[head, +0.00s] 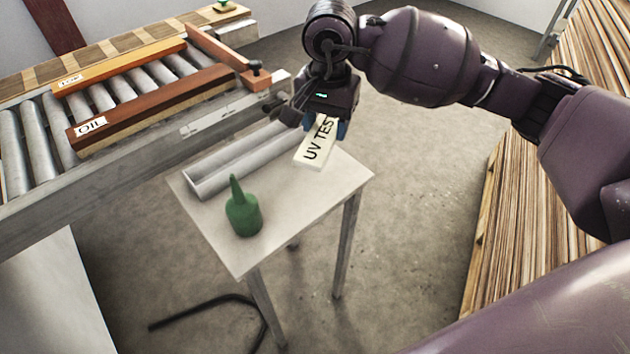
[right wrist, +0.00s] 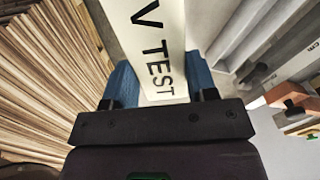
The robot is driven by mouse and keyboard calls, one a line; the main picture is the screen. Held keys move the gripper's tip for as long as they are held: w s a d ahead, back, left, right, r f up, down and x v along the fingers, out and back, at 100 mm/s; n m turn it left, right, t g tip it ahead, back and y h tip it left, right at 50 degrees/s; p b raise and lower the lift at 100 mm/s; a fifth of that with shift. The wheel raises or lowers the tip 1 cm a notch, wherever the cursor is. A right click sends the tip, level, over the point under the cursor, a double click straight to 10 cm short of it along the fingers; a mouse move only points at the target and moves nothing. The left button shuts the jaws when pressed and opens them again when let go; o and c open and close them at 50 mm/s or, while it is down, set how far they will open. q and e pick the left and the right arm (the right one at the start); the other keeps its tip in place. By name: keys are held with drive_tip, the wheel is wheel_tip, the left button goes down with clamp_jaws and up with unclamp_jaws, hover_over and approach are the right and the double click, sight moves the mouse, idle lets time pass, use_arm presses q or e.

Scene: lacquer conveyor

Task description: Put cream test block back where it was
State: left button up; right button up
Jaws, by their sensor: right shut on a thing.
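In the right wrist view the block (right wrist: 160,50) sits between the two blue fingers of the gripper (right wrist: 160,82), with "V TEST" readable. I cannot tell whether the block touches the table. My left gripper is not in view.
A grey metal channel (head: 215,181) lies along the table's back edge, and a green bottle (head: 243,212) stands at its front left. The roller conveyor (head: 160,140) at left bears an "OIL" bar (head: 150,108) and an orange bar (head: 120,68). Stacked boards (head: 510,220) stand at right.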

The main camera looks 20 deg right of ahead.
drive_tip(key=r+m, duration=0.1)
drive_tip(key=w+r+m+p, duration=0.1)
drive_tip(key=r+m, duration=0.1)
drive_tip(key=w+r+m+p, duration=0.1)
drive_tip(key=r, duration=0.1)
drive_tip(key=shift+w+a+r, duration=0.1)
drive_tip(key=shift+a+r, duration=0.05)
drive_tip(key=shift+a, duration=0.1)
drive_tip(key=shift+w+m+p, duration=0.15)
drive_tip(key=shift+m+p, duration=0.25)
drive_tip(key=shift+m, duration=0.1)
drive_tip(key=shift+w, duration=0.1)
drive_tip(key=b, duration=0.1)
hover_over(316, 179)
wheel_tip(316, 179, down, 14)
drive_tip(key=shift+w+f, duration=0.1)
drive_tip(key=shift+f, duration=0.1)
wheel_tip(316, 179, down, 6)
drive_tip(key=shift+r+b, duration=0.1)
drive_tip(key=shift+b, duration=0.5)
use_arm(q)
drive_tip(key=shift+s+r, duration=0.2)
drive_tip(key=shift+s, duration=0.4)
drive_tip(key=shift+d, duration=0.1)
